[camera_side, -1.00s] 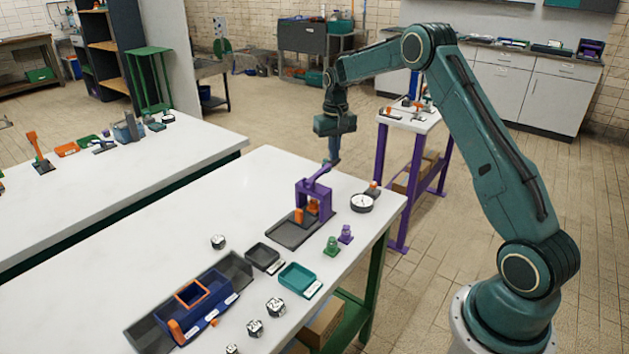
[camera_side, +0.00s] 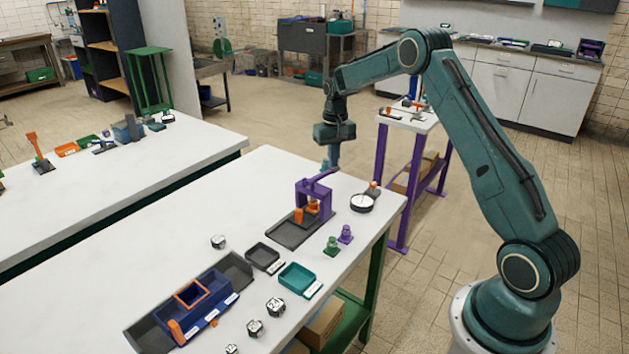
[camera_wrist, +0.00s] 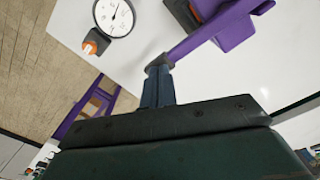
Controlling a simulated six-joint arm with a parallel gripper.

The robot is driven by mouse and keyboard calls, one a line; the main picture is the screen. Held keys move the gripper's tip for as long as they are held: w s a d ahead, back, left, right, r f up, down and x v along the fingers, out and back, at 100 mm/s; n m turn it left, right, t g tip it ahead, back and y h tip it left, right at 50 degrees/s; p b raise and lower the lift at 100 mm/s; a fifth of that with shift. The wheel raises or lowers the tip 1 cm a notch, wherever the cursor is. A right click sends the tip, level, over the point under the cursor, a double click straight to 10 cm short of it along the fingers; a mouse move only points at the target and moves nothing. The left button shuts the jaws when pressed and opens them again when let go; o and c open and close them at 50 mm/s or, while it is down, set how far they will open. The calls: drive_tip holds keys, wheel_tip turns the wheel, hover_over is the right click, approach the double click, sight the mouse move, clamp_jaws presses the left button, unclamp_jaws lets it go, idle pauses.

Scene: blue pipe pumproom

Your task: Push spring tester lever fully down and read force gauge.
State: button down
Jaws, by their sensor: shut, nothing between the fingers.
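The purple spring tester (camera_side: 313,197) stands on a dark base plate at the right end of the white table. Its purple lever (camera_side: 322,175) slopes up from the frame toward my gripper and also crosses the wrist view (camera_wrist: 215,30). An orange part sits inside the frame. My gripper (camera_side: 333,165) is shut and empty, pointing down at the lever's outer end. In the wrist view my fingertips (camera_wrist: 158,68) are at the lever's end and appear to touch it. The round white force gauge (camera_side: 361,202) lies right of the tester; its dial faces up in the wrist view (camera_wrist: 114,18), figures too small to read.
Green (camera_side: 331,246) and purple (camera_side: 345,234) small parts stand in front of the tester. The table's back left is clear.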

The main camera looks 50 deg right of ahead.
drive_tip(key=shift+f, duration=0.95)
idle(0.3)
drive_tip(key=shift+r, duration=0.1)
wheel_tip(320, 180, up, 12)
idle(1.8)
